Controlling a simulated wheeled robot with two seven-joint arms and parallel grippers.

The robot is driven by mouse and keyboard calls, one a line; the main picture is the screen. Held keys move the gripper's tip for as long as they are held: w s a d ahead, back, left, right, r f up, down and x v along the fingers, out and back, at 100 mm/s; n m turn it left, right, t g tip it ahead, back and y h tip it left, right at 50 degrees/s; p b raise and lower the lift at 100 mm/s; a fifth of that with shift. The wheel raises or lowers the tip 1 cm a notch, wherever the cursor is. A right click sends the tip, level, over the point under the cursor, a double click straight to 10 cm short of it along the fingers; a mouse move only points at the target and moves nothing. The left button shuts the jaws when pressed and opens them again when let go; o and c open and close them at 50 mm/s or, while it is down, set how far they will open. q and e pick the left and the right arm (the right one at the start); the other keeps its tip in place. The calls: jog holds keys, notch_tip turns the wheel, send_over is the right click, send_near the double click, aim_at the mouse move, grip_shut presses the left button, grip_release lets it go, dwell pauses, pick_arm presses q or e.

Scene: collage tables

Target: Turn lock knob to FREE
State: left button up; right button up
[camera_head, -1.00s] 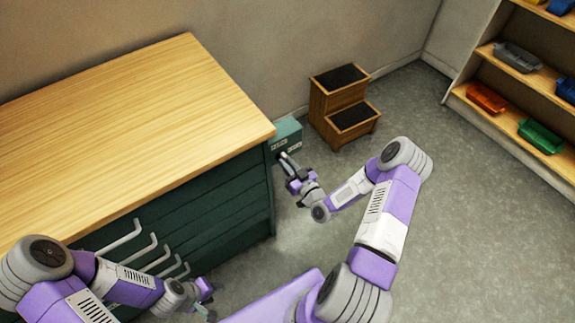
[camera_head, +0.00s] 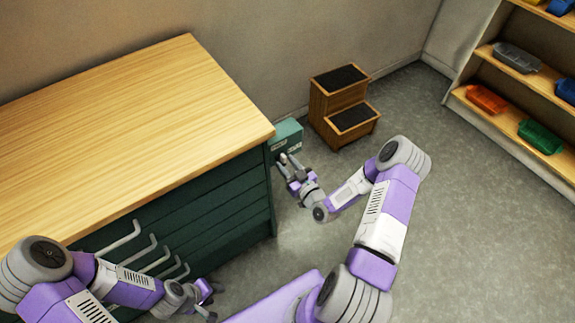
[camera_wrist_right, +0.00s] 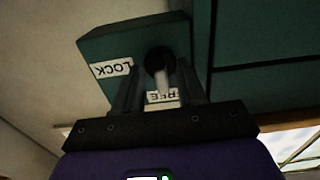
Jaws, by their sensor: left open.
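The lock box (camera_head: 287,133) is a teal block on the right end of the drawer cabinet, and it also shows in the right wrist view (camera_wrist_right: 115,45). Its round black knob (camera_wrist_right: 159,60) has a pale lever pointing toward the FREE label (camera_wrist_right: 160,97), partly covering it. The LOCK label (camera_wrist_right: 112,69) is to the left in that view. My right gripper (camera_wrist_right: 160,85) is open, with one finger on each side of the lever; contact cannot be told. In the head view my right gripper (camera_head: 291,164) is just below the box. My left gripper (camera_head: 207,298) is open by the drawers.
The wood-topped green cabinet (camera_head: 110,110) has several drawers with pale handles (camera_head: 150,250). A wooden step stool (camera_head: 342,104) stands behind the lock box. A shelf with coloured trays (camera_head: 500,120) is at the right. The floor (camera_head: 470,230) between is clear.

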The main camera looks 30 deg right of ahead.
jog(key=s+p, duration=0.1)
jog(key=s, duration=0.6)
jog(key=shift+s+d, duration=0.3)
dwell(0.3)
jog(key=s+a+f+m+g+y+p, duration=0.1)
jog(key=a+f+g+y, duration=0.1)
jog(key=a+f+g, duration=0.4)
jog(key=s+a+f+g+y+p, duration=0.1)
jog(key=s+a+f+g, duration=0.15)
jog(key=a, duration=0.55)
jog(key=s+a+m+g, duration=0.2)
jog(key=s+a+g, duration=0.4)
jog(key=s+g, duration=0.3)
jog(key=shift+s+a+m+p, duration=0.3)
jog(key=shift+s+m+p, duration=0.15)
jog(key=shift+s, duration=0.75)
jog(key=shift+c, duration=0.2)
